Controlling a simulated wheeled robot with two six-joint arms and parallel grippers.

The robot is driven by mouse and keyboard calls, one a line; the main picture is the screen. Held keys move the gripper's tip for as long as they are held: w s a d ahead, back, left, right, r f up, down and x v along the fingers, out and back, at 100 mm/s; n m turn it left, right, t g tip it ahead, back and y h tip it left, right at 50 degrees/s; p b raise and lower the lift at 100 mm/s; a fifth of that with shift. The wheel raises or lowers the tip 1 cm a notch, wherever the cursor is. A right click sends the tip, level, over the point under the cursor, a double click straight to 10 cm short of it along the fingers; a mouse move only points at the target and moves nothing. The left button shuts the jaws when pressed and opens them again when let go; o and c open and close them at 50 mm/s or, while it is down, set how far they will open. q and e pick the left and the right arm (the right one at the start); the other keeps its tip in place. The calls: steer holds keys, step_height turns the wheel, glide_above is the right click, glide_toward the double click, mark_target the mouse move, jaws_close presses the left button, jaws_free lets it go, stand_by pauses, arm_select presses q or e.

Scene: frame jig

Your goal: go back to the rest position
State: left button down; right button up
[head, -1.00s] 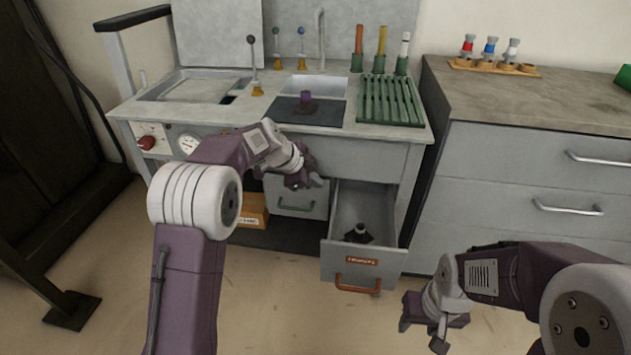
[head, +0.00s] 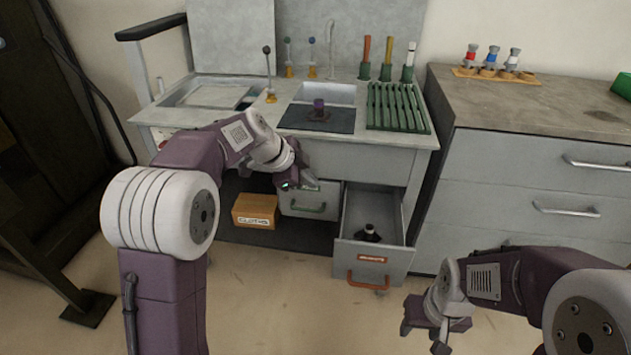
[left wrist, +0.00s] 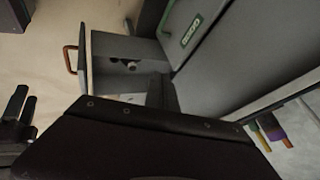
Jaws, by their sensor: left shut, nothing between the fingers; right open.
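My left gripper (head: 301,182) is shut and empty in the head view. It hangs in front of the bench, close to the closed drawer with a green label (head: 310,204). My right gripper (head: 422,332) is open and empty at the lower right, low above the floor, in front of the grey cabinet. In the left wrist view, a dark part of my own arm fills the lower middle.
An open drawer (head: 372,254) with an orange handle holds a dark object (head: 368,233); it also shows in the left wrist view (left wrist: 130,72). A cardboard box (head: 255,211) sits under the bench. A grey cabinet (head: 530,165) stands right. The floor in front is clear.

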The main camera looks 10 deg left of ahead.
arm_select(q)
steer(key=s+a+f+n+g+y, duration=0.2)
steer(key=s+a+f+n, duration=0.2)
steer(key=s+f+n, duration=0.7)
steer(key=s+a+f+n+g+y, duration=0.3)
steer(key=s+a+f+n, duration=0.15)
steer(key=s, duration=1.15)
step_height(320, 180, up, 36)
steer(key=n+p, duration=0.2)
steer(key=p, duration=3.4)
steer(key=shift+d+f+t, duration=0.15)
steer(key=shift+f+t, duration=0.1)
steer(key=shift+t, duration=0.05)
